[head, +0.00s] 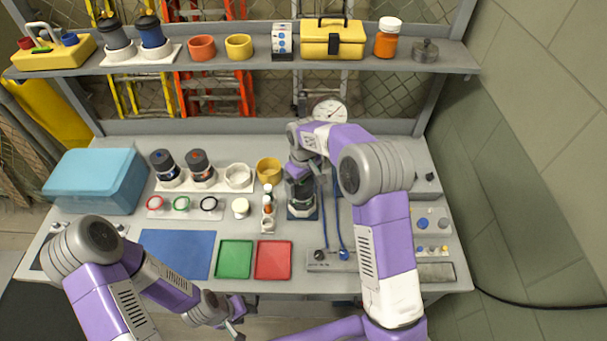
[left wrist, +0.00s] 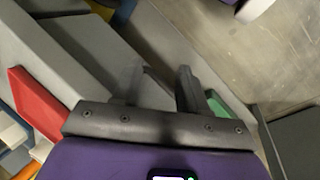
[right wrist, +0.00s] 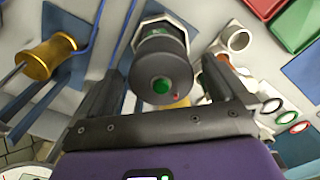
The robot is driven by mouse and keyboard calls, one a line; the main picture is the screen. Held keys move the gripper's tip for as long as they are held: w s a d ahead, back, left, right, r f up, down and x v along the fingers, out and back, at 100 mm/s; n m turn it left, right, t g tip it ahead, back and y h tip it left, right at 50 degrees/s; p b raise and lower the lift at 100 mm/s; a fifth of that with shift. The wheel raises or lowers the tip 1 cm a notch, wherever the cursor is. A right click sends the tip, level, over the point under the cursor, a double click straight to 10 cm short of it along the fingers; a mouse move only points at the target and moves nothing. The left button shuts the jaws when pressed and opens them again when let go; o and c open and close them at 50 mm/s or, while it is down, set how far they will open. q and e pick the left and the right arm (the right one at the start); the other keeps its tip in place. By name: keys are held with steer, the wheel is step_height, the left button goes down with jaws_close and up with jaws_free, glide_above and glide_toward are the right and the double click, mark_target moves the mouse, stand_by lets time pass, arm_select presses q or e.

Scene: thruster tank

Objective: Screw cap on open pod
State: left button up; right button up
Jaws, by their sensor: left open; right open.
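A dark cylindrical pod (head: 301,196) stands upright on a dark blue base right of the middle of the bench. In the right wrist view its dark round top, which looks like a cap (right wrist: 162,72), has a green centre dot and a small red mark. I cannot tell how tightly it sits. My right gripper (head: 300,172) is above this pod, its open fingers on either side of the dark top, with visible gaps. My left gripper (head: 236,322) is open and empty at the bench's front edge; its fingers also show in the left wrist view (left wrist: 158,85).
Two dark pods (head: 183,168) and an empty white ring (head: 238,176) stand in a rack. Red, green and black rings (head: 181,203) lie before it. A yellow cup (head: 268,170) is beside the right gripper. A shelf (head: 250,62) runs overhead.

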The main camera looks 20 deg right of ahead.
steer(key=shift+f, duration=0.9)
steer(key=shift+c, duration=0.5)
steer(key=c, duration=0.8)
steer(key=m, duration=1)
steer(key=shift+d, duration=0.1)
